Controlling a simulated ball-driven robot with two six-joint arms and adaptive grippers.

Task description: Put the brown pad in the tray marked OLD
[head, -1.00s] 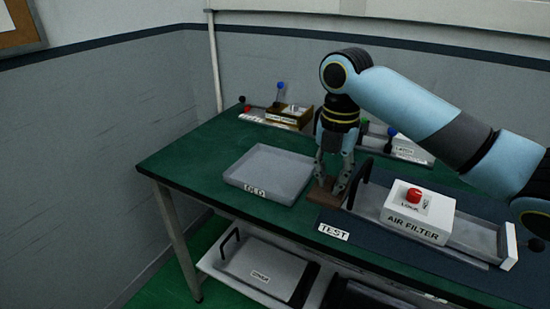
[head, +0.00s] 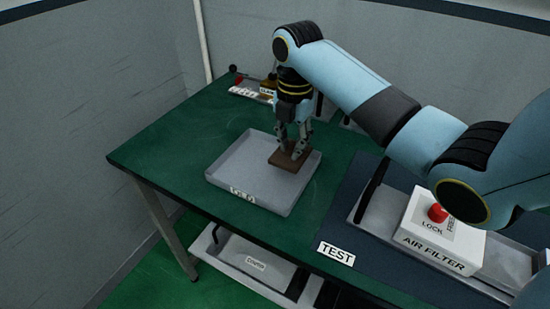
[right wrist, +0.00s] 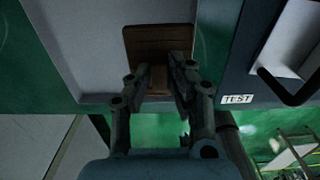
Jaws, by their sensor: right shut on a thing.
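The brown pad (head: 290,156) is a flat, dark brown square with a raised grip in its middle. My right gripper (head: 293,146) is shut on it and holds it over the right part of the grey tray marked OLD (head: 228,172). I cannot tell whether the pad touches the tray floor. In the right wrist view the brown pad (right wrist: 135,47) lies beyond the fingers of my right gripper (right wrist: 160,68), across the tray's right side (right wrist: 90,50). My left gripper is not in view.
Right of the tray lies a dark mat with a TEST label (head: 336,254). On it stands a metal tray with a white AIR FILTER box (head: 440,240) and a red knob. Small items (head: 250,88) stand at the back. Green table (head: 150,150) is clear left of the tray.

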